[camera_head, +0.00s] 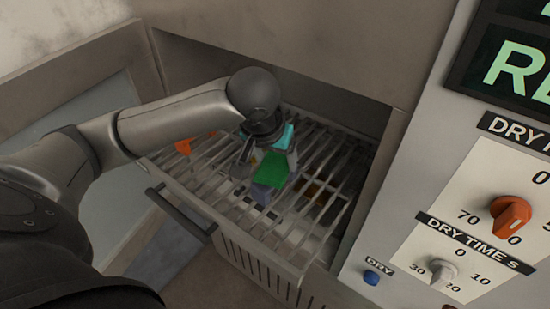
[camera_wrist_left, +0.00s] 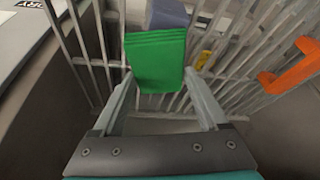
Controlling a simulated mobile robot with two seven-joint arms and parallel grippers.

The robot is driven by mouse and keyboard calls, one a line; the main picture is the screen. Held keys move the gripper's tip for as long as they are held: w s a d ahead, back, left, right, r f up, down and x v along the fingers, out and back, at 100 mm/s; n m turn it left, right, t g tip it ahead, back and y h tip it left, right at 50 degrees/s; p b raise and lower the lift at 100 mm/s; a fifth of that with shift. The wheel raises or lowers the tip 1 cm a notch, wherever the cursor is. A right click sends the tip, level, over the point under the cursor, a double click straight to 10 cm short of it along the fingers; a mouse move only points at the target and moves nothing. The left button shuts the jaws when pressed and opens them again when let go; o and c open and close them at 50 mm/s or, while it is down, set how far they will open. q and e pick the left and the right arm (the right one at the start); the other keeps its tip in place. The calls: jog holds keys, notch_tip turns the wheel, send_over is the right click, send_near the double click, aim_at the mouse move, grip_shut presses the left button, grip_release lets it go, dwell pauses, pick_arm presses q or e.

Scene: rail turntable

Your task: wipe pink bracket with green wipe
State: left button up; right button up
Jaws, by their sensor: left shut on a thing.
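My left gripper (camera_head: 268,166) is over the slatted rack drawer (camera_head: 205,190), shut on the green wipe (camera_head: 272,171). In the left wrist view the green wipe (camera_wrist_left: 155,62) looks like a folded, layered pad between the two fingertips (camera_wrist_left: 158,80). A blue-purple block (camera_head: 262,192) is just beyond the wipe and partly hidden by it. It also shows at the top of the left wrist view (camera_wrist_left: 168,13). Whether the wipe touches it, I cannot tell. I make out no pink bracket in either view. My right gripper is not in view.
An orange piece (camera_head: 183,147) lies at the rack's left end. A small yellow piece (camera_wrist_left: 203,60) is between slats. The drawer handle (camera_head: 180,212) sticks out in front. A control panel with an orange knob (camera_head: 511,215) and blue button (camera_head: 371,277) stands to the right.

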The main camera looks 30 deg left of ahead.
pick_arm(q)
jog(key=shift+f, duration=0.55)
dwell(0.9)
jog(key=shift+s, duration=0.1)
